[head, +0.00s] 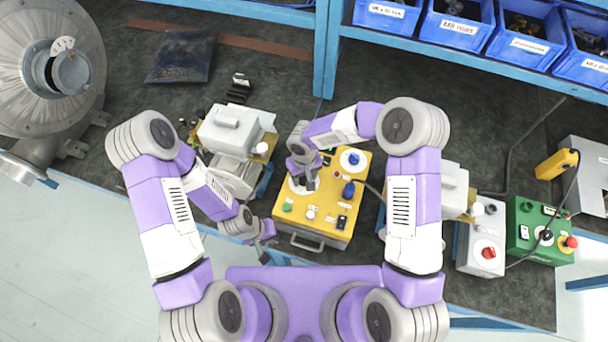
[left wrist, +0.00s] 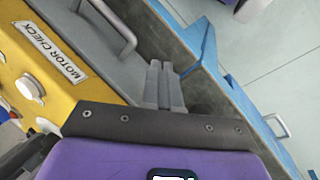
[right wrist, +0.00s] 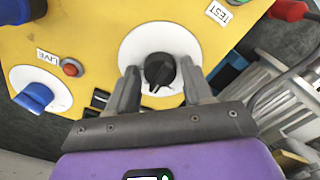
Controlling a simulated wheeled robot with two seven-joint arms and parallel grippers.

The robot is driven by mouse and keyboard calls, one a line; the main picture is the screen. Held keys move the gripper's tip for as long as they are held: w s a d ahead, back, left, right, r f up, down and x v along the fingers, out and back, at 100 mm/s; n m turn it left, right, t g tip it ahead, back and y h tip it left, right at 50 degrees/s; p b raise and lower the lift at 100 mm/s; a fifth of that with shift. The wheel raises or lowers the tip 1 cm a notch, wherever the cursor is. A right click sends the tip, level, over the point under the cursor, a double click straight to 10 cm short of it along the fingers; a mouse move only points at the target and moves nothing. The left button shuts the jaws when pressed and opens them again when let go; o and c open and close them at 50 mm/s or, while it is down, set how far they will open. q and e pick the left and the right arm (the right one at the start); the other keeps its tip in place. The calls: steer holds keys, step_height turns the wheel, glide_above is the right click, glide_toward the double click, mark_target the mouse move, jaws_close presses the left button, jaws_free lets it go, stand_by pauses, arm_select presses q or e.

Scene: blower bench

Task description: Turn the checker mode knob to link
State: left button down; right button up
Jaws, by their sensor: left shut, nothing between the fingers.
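The yellow checker box (head: 325,222) stands on the bench, its label reading MOTOR CHECK in the left wrist view (left wrist: 50,50). In the right wrist view a black knob (right wrist: 159,70) sits on a round white dial (right wrist: 140,42); a small white mark shows at its lower edge. The dial's markings cannot be read. My right gripper (right wrist: 162,88) is open, one finger on each side of the knob, with small gaps visible. In the head view it (head: 303,180) covers most of this dial. My left gripper (left wrist: 164,82) is shut and empty, beside the box's front handle (left wrist: 122,30).
A blue knob (right wrist: 36,96) on another white dial and a red lamp (right wrist: 72,67) share the panel. A grey machine (head: 235,140) stands left of the box. Right of it are a grey box (head: 478,255) and a green box (head: 525,240). Blue bins (head: 460,25) line the back.

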steer(key=c, duration=0.7)
arm_select(q)
steer(key=shift+f, duration=0.2)
arm_select(e)
steer(key=shift+n, duration=0.3)
arm_select(q)
steer(key=shift+f+b, duration=0.9)
steer(key=shift+b, duration=0.25)
arm_select(e)
steer(key=n, duration=0.3)
arm_select(q)
steer(key=shift+f+b, duration=0.35)
arm_select(e)
steer(key=n, duration=0.3)
arm_select(q)
steer(key=shift+f, duration=0.25)
arm_select(e)
steer(key=shift+n, duration=1.6)
steer(key=o, duration=1)
